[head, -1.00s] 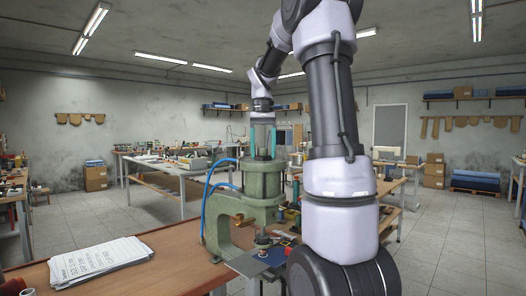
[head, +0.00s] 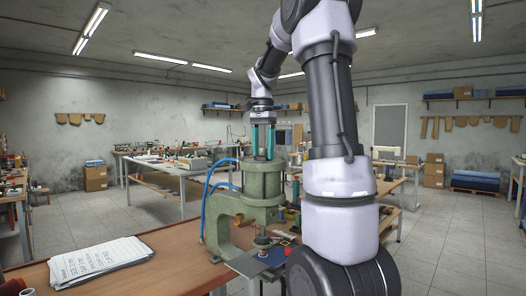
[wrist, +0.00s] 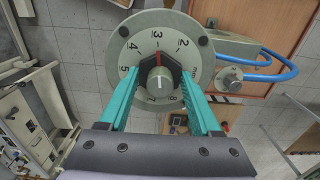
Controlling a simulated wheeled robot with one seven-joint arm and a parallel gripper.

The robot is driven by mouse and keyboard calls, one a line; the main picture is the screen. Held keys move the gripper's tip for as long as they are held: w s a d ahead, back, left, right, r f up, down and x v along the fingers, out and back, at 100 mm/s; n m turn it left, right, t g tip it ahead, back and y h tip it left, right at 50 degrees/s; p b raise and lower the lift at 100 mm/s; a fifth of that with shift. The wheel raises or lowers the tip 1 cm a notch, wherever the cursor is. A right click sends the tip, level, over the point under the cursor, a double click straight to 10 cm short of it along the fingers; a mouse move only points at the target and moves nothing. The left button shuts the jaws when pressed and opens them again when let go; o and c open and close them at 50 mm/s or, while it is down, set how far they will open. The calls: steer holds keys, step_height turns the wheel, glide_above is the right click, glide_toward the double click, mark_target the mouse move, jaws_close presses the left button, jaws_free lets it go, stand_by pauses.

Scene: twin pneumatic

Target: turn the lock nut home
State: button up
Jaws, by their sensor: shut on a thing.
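The lock nut looks to be the dark hex nut (wrist: 174,66) in the middle of a pale numbered dial (wrist: 119,48) on top of the green press (head: 262,184). A grey slotted stem (wrist: 160,83) stands up through the nut. A red mark shows on the nut's upper side, pointing between the 2 and the 3. My gripper (wrist: 160,84) comes down from above, its teal fingers shut on opposite sides of the nut. In the head view my gripper (head: 262,152) stands over the press top; the nut itself is too small to make out there.
Blue hoses (head: 211,187) run on the press's left side; they also show in the wrist view (wrist: 270,66) beside a small round fitting (wrist: 230,77). A stack of papers (head: 98,258) lies on the wooden bench (head: 160,250). Other benches stand behind.

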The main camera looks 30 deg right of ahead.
stand_by(0.4)
steer(key=o, duration=1.4)
steer(key=shift+r, duration=0.15)
step_height(320, 180, up, 11)
steer(key=shift+f, duration=0.2)
